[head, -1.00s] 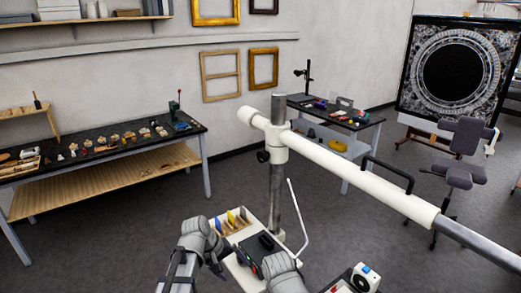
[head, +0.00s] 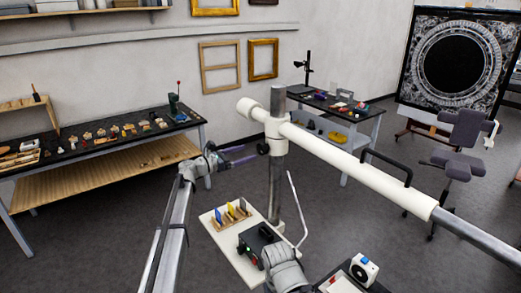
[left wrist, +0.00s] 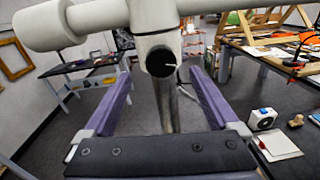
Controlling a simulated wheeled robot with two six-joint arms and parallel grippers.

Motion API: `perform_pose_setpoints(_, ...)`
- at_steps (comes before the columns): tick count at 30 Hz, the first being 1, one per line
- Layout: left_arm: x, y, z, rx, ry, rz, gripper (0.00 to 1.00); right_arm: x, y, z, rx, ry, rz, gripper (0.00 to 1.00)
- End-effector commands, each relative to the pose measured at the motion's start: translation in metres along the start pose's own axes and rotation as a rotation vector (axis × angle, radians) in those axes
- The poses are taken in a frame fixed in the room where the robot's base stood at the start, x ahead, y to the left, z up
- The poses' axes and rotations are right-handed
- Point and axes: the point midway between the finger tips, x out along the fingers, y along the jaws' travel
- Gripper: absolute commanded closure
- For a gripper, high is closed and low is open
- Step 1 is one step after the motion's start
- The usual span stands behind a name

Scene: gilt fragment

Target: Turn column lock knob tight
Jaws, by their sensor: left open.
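The column lock knob (left wrist: 161,61) is a round black knob with a small white mark, on the white clamp where the boom meets the column. In the head view the knob (head: 263,149) sits on the clamp's left side. The grey metal column (head: 277,190) stands upright below the white clamp. My left gripper (head: 245,156) is raised to the knob's left, its purple fingers pointing at it. In the left wrist view the open fingers (left wrist: 160,82) are wide apart on either side, with the knob ahead between them and no finger touching it. My right gripper's fingers are not visible.
The white boom (head: 345,165) with a black handle (head: 388,168) runs off to the right. A workbench (head: 100,145) stands at the left; floor between is clear.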

Motion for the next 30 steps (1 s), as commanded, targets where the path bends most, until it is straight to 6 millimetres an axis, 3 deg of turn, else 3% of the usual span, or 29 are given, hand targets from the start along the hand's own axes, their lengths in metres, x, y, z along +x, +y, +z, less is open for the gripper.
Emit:
perform_pose_setpoints(5,0.013,0.000,0.000,0.002,0.001,-0.002,0.06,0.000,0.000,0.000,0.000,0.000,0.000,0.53)
perform_pose_setpoints(18,0.073,0.000,-0.001,0.004,0.002,-0.002,0.06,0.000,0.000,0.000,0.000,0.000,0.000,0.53)
perform_pose_setpoints(27,0.077,-0.001,-0.001,0.004,0.002,-0.001,0.06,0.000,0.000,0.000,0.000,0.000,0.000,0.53)
perform_pose_setpoints(30,0.077,-0.001,-0.001,0.004,0.002,-0.001,0.18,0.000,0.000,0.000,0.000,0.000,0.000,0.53)
